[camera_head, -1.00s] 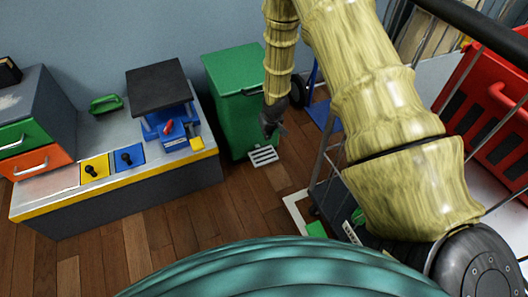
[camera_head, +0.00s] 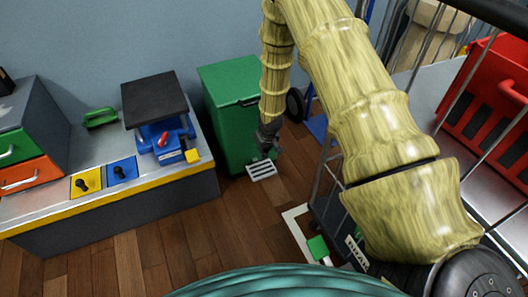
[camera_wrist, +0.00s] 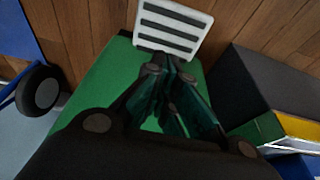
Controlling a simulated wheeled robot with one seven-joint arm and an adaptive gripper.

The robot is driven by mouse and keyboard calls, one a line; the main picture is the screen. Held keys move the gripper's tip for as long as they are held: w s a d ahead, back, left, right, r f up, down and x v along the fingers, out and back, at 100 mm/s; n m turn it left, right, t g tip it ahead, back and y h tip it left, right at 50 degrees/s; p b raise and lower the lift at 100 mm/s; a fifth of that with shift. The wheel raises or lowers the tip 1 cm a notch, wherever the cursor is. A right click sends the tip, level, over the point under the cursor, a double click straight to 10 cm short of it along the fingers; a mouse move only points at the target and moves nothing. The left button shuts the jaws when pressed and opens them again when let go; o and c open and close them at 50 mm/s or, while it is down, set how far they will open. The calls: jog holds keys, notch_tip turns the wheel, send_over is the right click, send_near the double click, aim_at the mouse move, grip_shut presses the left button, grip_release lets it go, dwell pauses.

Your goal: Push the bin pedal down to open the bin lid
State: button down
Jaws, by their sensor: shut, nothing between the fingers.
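The green bin (camera_head: 228,110) stands on the floor against the wall, with its lid (camera_head: 228,72) closed. Its pedal (camera_head: 262,171), a pale plate with dark slots, sticks out low at the front. My gripper (camera_head: 268,153) points down just above the pedal, shut and empty. In the wrist view the pedal (camera_wrist: 172,25) lies just beyond the shut fingertips (camera_wrist: 158,62), and the green bin (camera_wrist: 95,85) shows behind the fingers. I cannot tell whether the fingertips touch the pedal.
A grey workbench (camera_head: 110,205) with a yellow edge stands left of the bin. A wire cart (camera_head: 330,190) with a dark wheel (camera_head: 296,104) nearby is on the right. Bare wooden floor (camera_head: 225,235) lies in front of the bin.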

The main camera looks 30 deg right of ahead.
jog(key=b, duration=0.4)
send_over(261, 165)
jog(key=f, duration=0.3)
jog(key=s+f, duration=0.1)
jog(key=f, duration=0.1)
jog(key=shift+f, duration=0.1)
jog(key=b+x, duration=0.1)
jog(key=b, duration=0.1)
jog(key=s+b+x, duration=0.1)
jog(key=b+x, duration=0.1)
jog(key=shift+w+f, duration=0.15)
jog(key=shift+f, duration=0.25)
jog(key=shift+a+f, duration=0.1)
